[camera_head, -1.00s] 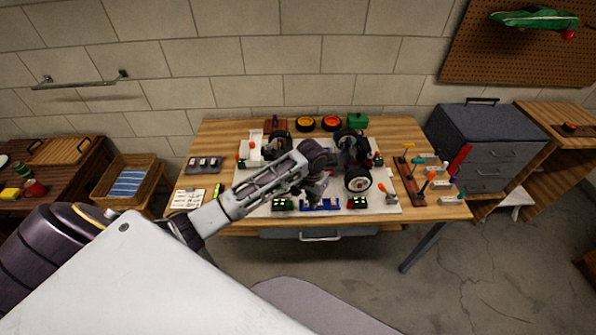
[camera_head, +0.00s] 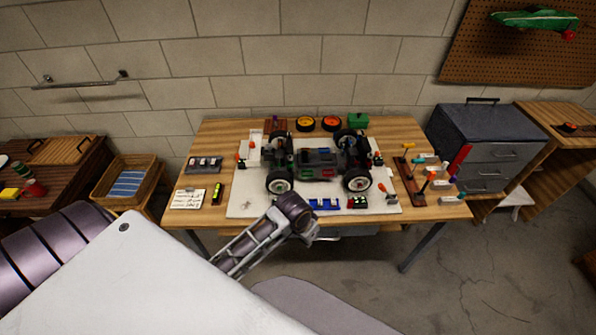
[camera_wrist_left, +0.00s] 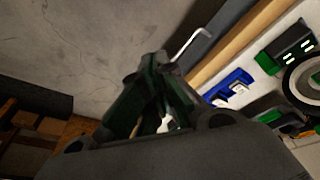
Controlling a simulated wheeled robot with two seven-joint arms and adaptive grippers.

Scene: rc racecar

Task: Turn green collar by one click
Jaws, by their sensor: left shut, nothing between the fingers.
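The RC car (camera_head: 318,163) stands on a white mat on the workbench, with its wheels and dark chassis in plain view. Small green parts show around its suspension, but they are too small to tell which is the green collar. My left gripper (camera_head: 313,236) is at the front edge of the bench, in front of the car and apart from it. Its fingers are mostly hidden behind my wrist in the head view. In the left wrist view the gripper (camera_wrist_left: 158,62) is shut and empty. My right gripper is not in view.
A tool rack (camera_head: 410,178) stands to the right. A label card (camera_head: 187,199) and grey tray (camera_head: 204,164) lie left.

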